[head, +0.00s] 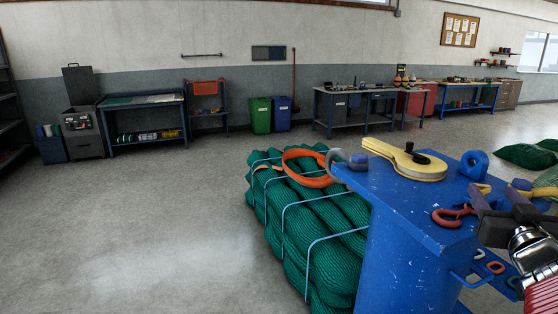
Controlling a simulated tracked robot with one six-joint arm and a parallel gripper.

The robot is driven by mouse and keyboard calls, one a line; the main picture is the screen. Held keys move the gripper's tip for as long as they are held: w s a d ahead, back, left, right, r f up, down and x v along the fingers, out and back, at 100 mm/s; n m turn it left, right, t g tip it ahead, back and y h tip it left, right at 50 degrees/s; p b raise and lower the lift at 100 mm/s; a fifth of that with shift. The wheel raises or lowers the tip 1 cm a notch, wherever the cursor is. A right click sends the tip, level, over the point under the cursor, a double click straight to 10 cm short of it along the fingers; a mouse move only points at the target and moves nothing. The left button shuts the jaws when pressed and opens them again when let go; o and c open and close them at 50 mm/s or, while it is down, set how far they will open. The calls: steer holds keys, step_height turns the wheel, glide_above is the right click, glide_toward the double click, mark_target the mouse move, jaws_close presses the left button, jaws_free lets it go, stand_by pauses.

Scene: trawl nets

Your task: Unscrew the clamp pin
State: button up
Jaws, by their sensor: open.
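A blue stand (392,190) with chipped paint stands in the front right of the head view. A flat yellow tool (405,164) with a rounded end and a black knob (421,159) lies on its top. I cannot tell for sure which of these is the clamp pin. My gripper (503,199) is at the right, with its dark jaws open, over the stand's right side. It is apart from the yellow tool and the shackle. It partly hides small yellow parts behind it.
A blue eye (474,164) and a red hook (454,216) are on the stand near my gripper. A strapped green net bundle (300,215) with an orange loop (306,168) lies left of the stand. Benches line the far wall; the left floor is clear.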

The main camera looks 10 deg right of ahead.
mark_target(483, 187)
steer(key=shift+m, duration=0.4)
steer(key=s+f, duration=0.3)
steer(key=shift+f, duration=0.1)
steer(key=shift+w+d, duration=0.1)
steer(key=shift+w, duration=0.05)
steer(key=shift+x, duration=6.85)
steer(key=shift+d+f, duration=0.1)
steer(key=shift+c, duration=0.2)
steer(key=c, duration=1)
